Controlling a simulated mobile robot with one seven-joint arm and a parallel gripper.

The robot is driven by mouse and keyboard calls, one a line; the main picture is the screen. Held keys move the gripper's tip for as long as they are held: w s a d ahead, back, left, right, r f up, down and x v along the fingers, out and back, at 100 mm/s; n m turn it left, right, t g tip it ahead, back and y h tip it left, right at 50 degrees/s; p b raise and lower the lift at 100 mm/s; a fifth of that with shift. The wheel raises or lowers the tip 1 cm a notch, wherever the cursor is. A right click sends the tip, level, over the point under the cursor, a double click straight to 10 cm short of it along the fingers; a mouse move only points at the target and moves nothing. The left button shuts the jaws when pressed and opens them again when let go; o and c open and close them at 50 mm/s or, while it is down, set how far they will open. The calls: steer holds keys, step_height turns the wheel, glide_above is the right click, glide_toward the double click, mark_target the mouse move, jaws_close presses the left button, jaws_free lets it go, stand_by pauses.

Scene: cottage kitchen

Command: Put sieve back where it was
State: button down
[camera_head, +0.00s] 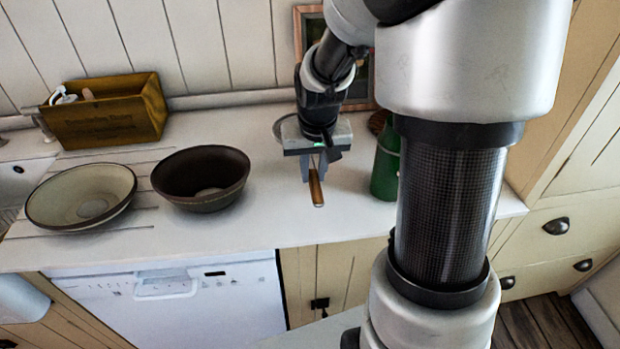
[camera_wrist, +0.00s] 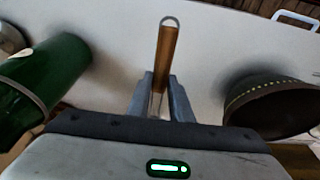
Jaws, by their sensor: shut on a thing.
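The sieve shows mainly as a brown wooden handle (camera_head: 317,190) with a metal loop at its end. My gripper (camera_head: 312,172) points down over the worktop, right of the dark bowl, and is shut on the sieve near its handle. In the wrist view the handle (camera_wrist: 164,55) stands out between the two fingers (camera_wrist: 160,98), its loop end away from me. A thin grey curved rim shows behind my gripper in the head view and looks like the sieve's bowl. Most of it is hidden. I cannot tell whether the sieve touches the worktop.
A dark brown bowl (camera_head: 201,179) and a pale, dark-rimmed bowl (camera_head: 82,196) stand left on the white worktop (camera_head: 258,226). A green bottle (camera_head: 386,165) stands close right of my gripper. A wooden box (camera_head: 106,112) and a picture frame (camera_head: 299,38) are at the back.

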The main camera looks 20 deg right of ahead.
steer(key=shift+f, duration=2.1)
steer(key=shift+f+b, duration=0.25)
steer(key=shift+b, duration=0.2)
steer(key=c, duration=1.6)
jaws_free()
